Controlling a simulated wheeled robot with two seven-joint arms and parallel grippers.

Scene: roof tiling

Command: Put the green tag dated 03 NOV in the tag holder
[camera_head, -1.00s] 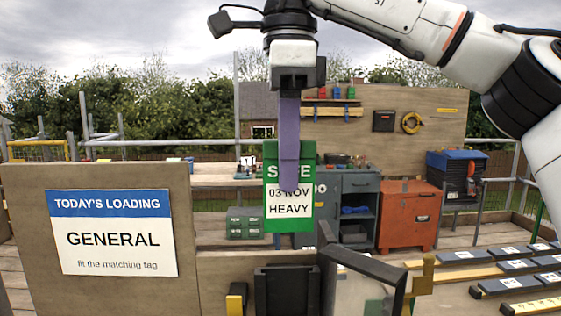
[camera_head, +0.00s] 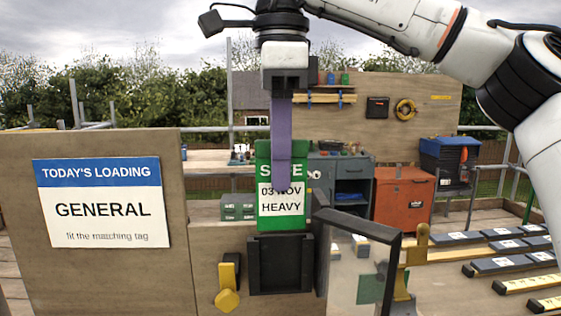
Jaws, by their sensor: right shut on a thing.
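My right gripper (camera_head: 283,184), with purple fingers, comes down from above and is shut on a green tag (camera_head: 262,208). The tag hangs upright, and its white label reads 03 NOV and HEAVY, with a partly covered word above. The black tag holder (camera_head: 280,268) is fixed on the wooden board directly below. The tag's lower edge is at the holder's top edge; I cannot tell if it is inside. A dark framed clear flap (camera_head: 358,232) stands open at the holder's right. My left gripper is not in view.
A sign (camera_head: 103,203) on the left board reads TODAY'S LOADING, GENERAL, fit the matching tag. A yellow-handled latch (camera_head: 228,299) is left of the holder. An orange cabinet (camera_head: 402,197) and a workbench stand behind. Several labelled strips (camera_head: 500,264) lie at the right.

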